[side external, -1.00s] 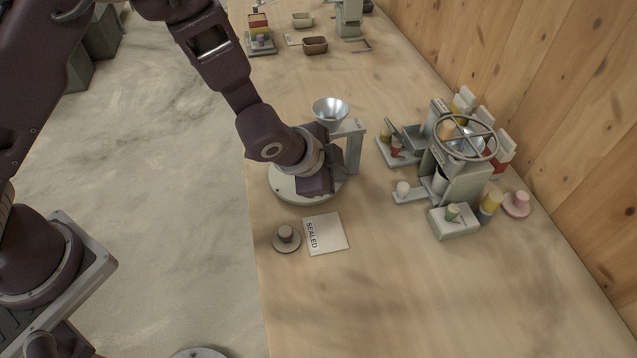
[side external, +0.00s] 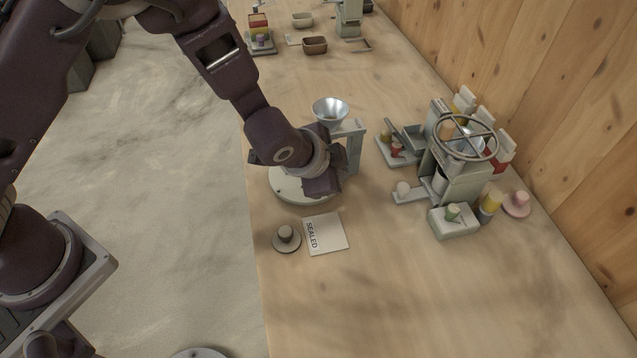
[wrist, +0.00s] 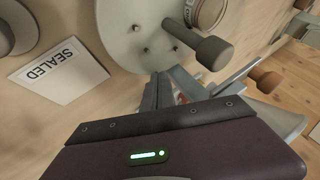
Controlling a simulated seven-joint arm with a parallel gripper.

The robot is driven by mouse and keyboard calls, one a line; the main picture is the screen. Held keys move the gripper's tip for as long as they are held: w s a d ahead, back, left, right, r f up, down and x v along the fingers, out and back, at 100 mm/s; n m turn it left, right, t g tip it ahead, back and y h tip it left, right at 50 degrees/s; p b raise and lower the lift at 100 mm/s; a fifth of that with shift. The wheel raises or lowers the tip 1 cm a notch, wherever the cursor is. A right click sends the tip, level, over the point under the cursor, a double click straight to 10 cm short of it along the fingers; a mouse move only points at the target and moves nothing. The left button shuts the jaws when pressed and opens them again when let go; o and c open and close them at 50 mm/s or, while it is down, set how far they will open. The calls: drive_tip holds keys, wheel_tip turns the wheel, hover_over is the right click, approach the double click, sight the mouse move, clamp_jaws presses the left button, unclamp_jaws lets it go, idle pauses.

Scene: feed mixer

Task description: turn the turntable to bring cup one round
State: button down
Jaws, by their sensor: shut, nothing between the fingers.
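The turntable (side external: 285,188) is a pale round disc on the bench, partly covered by my wrist in the side view. In the wrist view its disc (wrist: 125,40) shows small studs and a dark grey peg-like handle (wrist: 213,52). A round cup-like vessel (wrist: 207,10) is cut off at the top edge of that view; I cannot tell which cup it is. My gripper (wrist: 165,88) is shut and empty, its fingertips close to the disc and the handle; whether they touch is unclear. In the side view my gripper (side external: 322,187) is over the disc's right part.
A metal funnel (side external: 330,110) on a stand (side external: 354,150) rises just behind my gripper. A SEALED card (side external: 327,234) and a round knob (side external: 286,235) lie in front. A mixer with a handwheel (side external: 465,138) stands to the right.

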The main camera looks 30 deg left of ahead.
drive_tip(key=shift+w+n+y, duration=0.2)
drive_tip(key=shift+n+y, duration=0.2)
drive_tip(key=shift+n, duration=0.3)
idle(2.0)
